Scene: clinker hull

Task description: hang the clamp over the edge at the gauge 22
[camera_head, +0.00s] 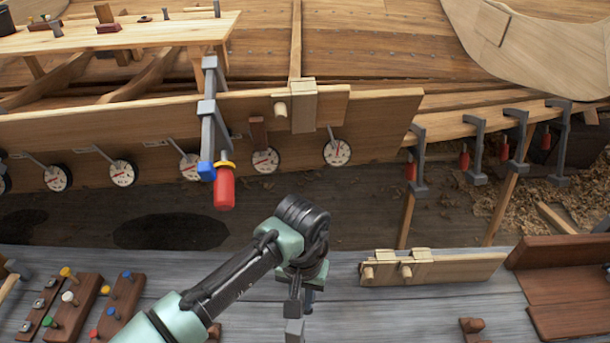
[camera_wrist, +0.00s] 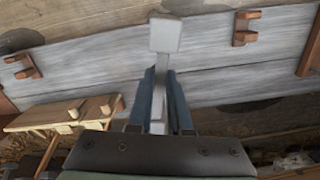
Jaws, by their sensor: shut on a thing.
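My gripper (camera_head: 303,296) is shut on a grey clamp (camera_head: 294,328) and holds it low, over the grey boards in front of the hull. In the wrist view the clamp (camera_wrist: 164,40) stands out between the dark fingers (camera_wrist: 160,95), its squared end away from the palm; the fingers hide part of it. Several white dial gauges (camera_head: 337,152) hang along the lower part of the hull plank (camera_head: 385,118), above and beyond my gripper. Their numbers are too small to read, so I cannot tell which is gauge 22.
A grey clamp with a red handle (camera_head: 224,190) hangs on the plank between two gauges. Several grey clamps (camera_head: 474,145) grip the edge at right. A wooden batten with pegs (camera_head: 440,268) lies right of my gripper. Racks of coloured pegs (camera_head: 75,305) stand at lower left.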

